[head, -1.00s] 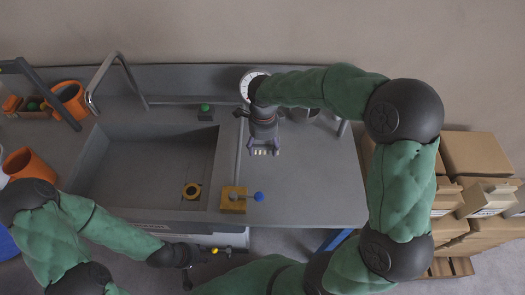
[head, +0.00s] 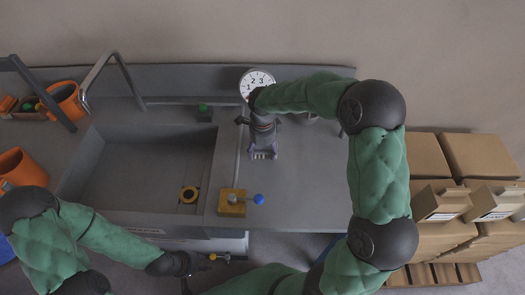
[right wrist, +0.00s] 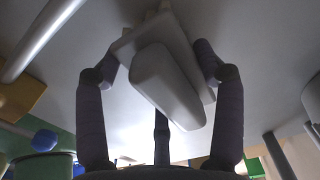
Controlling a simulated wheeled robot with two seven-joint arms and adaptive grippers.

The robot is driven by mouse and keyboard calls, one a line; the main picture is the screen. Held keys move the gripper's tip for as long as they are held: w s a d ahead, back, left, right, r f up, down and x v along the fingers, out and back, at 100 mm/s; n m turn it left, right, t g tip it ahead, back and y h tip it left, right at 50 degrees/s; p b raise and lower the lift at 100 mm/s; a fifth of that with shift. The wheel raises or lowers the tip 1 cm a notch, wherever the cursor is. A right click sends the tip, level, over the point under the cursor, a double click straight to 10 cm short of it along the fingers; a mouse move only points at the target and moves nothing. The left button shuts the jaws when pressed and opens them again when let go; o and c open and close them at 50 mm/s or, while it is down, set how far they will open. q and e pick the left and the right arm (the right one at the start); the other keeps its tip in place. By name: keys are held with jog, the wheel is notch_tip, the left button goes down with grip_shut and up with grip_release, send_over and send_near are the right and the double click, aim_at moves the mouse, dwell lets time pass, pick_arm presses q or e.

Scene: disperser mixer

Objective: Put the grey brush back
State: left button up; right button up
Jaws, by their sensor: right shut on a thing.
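The grey brush (right wrist: 168,85) shows in the right wrist view as a pale grey block with a flat plate behind it, between the two fingers. My right gripper (right wrist: 160,70) is shut on it. In the head view my right gripper (head: 263,152) points down over the grey worktop (head: 310,190), right of the sink; most of the brush is hidden there. How high the brush is above the top I cannot tell.
A round white dial (head: 257,80) stands behind my right gripper. A wooden block with a blue knob (head: 231,203) sits in front of it. Orange cups (head: 68,98) stand left. Cardboard boxes (head: 480,155) are stacked right.

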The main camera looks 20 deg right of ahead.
jog(key=shift+f, duration=0.15)
jog(key=o, duration=1.1)
notch_tip(320, 180, up, 12)
jog(key=p, duration=0.4)
jog(key=shift+f, duration=0.25)
jog(key=shift+r, duration=0.45)
